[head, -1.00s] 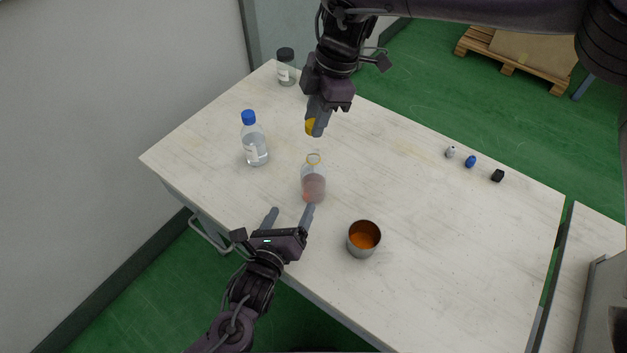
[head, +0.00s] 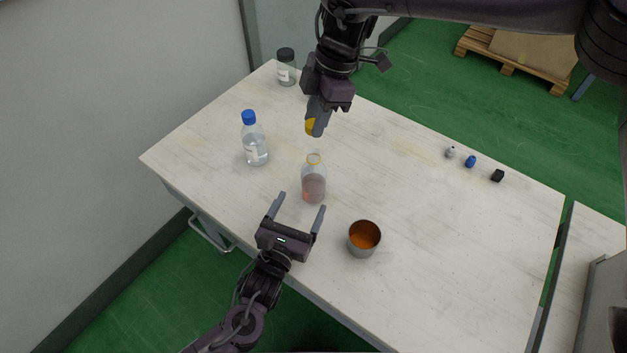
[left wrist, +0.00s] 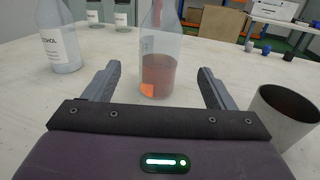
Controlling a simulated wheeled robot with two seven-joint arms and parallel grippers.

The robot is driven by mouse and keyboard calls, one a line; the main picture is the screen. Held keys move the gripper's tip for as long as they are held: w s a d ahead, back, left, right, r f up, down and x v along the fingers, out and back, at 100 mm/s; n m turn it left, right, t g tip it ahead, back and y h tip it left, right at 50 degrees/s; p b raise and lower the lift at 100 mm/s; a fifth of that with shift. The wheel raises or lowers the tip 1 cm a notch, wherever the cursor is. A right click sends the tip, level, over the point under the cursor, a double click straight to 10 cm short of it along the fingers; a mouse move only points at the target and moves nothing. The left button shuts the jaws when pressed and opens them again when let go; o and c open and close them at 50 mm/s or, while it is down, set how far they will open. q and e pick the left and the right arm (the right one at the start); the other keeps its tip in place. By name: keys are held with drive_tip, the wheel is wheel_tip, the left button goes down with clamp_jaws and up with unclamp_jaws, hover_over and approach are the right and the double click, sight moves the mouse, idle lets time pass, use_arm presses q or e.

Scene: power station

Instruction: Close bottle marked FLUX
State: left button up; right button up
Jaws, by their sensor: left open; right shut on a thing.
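An uncapped clear bottle (head: 313,185) with reddish liquid and an orange ring at its neck stands upright on the table. It also shows in the left wrist view (left wrist: 157,75), beyond and between my left fingers; its orange label (left wrist: 147,90) is too small to read. My left gripper (head: 299,205) is open and empty, just in front of the bottle. My right gripper (head: 317,130) is shut on a yellow cap (head: 311,126), held above and behind the bottle's mouth. The cap is partly hidden by the fingers.
A metal cup (head: 363,240) with orange inside stands close right of my left gripper. A blue-capped bottle (head: 255,145) stands to the left, a dark-lidded jar (head: 286,68) at the back. Small items (head: 471,161) lie far right. The table's right middle is clear.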

use_arm(q)
drive_tip(key=x, duration=0.9)
drive_tip(key=c, duration=1.5)
use_arm(e)
drive_tip(key=shift+f, duration=0.1)
hover_over(309, 160)
drive_tip(key=w+d, duration=0.1)
drive_tip(key=d, duration=0.1)
drive_tip(key=shift+w+d+x, duration=0.1)
drive_tip(key=shift+d+x, duration=0.05)
drive_tip(key=shift+x, duration=1.05)
drive_tip(key=shift+w+d+x, duration=0.1)
drive_tip(key=shift+d+x, duration=0.1)
drive_tip(key=shift+x, duration=1)
drive_tip(key=shift+f, duration=0.1)
drive_tip(key=shift+f, duration=0.85)
drive_tip(key=shift+f, duration=0.6)
